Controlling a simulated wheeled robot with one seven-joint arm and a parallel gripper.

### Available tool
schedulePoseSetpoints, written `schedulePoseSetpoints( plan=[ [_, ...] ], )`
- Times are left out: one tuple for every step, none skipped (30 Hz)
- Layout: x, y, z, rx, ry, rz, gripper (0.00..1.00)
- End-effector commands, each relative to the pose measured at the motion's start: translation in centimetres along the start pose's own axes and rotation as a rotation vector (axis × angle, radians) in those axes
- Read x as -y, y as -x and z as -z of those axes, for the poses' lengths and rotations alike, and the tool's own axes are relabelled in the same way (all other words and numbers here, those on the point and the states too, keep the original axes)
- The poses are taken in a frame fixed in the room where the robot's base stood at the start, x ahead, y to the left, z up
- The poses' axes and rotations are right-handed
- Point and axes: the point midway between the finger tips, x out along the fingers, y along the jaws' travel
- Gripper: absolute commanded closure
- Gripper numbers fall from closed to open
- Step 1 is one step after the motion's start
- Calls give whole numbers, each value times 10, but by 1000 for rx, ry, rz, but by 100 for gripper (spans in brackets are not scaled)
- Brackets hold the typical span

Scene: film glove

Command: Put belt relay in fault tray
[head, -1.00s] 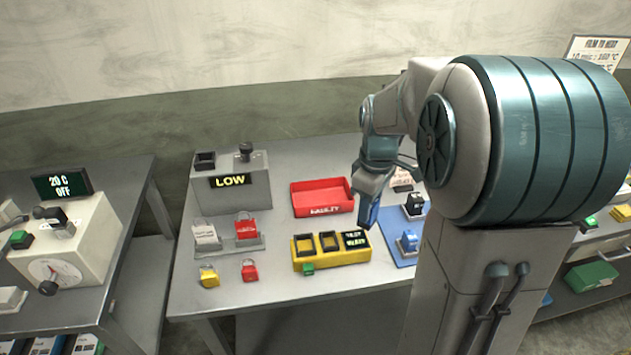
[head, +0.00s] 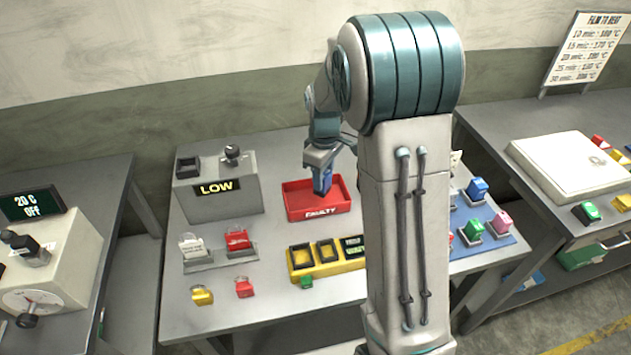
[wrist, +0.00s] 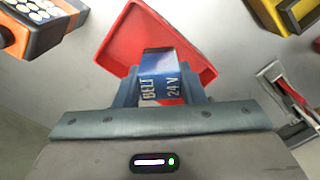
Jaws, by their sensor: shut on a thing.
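The belt relay (wrist: 160,82) is a blue block with "BELT 24 V" on a pale label, seen in the wrist view. My gripper (head: 321,182) is shut on it; the jaws (wrist: 160,92) clasp its sides in the wrist view. The fault tray (head: 320,213) is a red open box marked "FAULTY" on the middle table. It also shows in the wrist view (wrist: 185,30), behind the relay. In the head view the gripper and relay are over the tray, towards its back. I cannot tell how high the relay is above the tray floor.
A yellow tester (head: 328,268) with two sockets stands in front of the tray. A grey box showing "LOW" (head: 218,195) stands left. Coloured relays sit on a blue mat (head: 490,246) to the right, partly behind my arm.

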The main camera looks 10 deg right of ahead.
Motion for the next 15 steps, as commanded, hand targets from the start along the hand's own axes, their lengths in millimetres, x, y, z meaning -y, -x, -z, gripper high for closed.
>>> schedulePoseSetpoints(
  plan=[
    [-1,-4,8,3,1,2,88],
    [-2,-6,12,2,1,1,88],
    [-4,-8,16,2,0,1,88],
    [-4,-10,19,1,0,0,88],
    [-4,-12,21,2,0,0,88],
    [-5,-14,23,1,0,0,88],
    [-5,-14,25,1,0,0,88],
    [-6,-15,25,1,0,0,88],
    [-6,-18,26,1,0,0,88],
    [-6,-20,26,2,-1,1,88],
    [-6,-24,26,3,-1,2,88],
    [-5,-30,26,4,-1,3,88],
    [-5,-35,25,4,-2,3,88],
    [-5,-39,25,5,-2,4,88],
    [-5,-44,25,3,-2,2,88]
  ],
)
